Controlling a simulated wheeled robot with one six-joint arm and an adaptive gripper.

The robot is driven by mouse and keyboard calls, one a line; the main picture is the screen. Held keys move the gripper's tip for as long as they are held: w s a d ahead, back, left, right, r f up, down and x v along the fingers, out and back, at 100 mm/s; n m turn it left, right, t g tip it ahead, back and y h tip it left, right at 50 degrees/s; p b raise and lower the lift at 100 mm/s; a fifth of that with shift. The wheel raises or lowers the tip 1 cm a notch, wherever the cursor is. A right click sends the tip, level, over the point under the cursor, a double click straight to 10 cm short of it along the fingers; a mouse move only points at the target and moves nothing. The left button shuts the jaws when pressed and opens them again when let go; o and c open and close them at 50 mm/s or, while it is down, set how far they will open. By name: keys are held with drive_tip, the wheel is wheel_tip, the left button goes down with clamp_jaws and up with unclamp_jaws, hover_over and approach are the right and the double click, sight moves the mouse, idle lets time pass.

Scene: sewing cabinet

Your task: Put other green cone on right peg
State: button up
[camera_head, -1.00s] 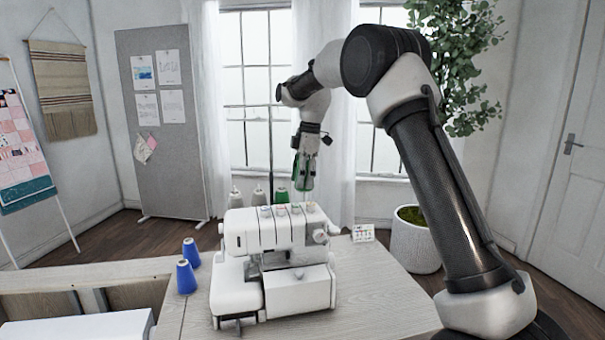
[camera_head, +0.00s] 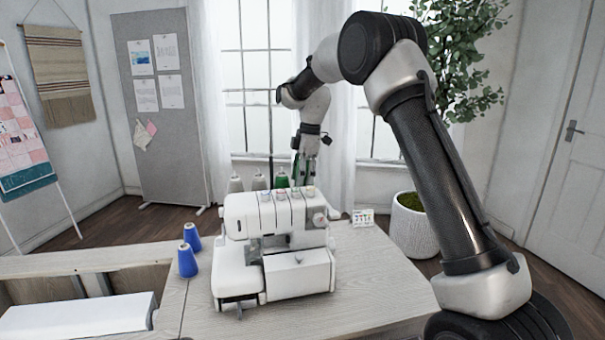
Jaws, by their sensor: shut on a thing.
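The white sewing machine (camera_head: 268,215) stands on the wooden table. Behind its top is a row of thread cones: two grey cones (camera_head: 236,184) (camera_head: 259,182) at the left and one green cone (camera_head: 282,180) to their right. My gripper (camera_head: 304,178) points down behind the machine's right end, just right of that green cone. It is shut on the other green cone (camera_head: 301,168), which shows mostly between the fingers. The right peg and the held cone's base are hidden, so I cannot tell whether the cone is around the peg.
Two blue cones (camera_head: 187,262) (camera_head: 191,237) stand on the table left of the machine. The table's right front (camera_head: 375,285) is clear. A potted plant (camera_head: 414,228) stands behind.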

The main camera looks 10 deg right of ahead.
drive_tip(key=shift+f, duration=0.5)
idle(0.4)
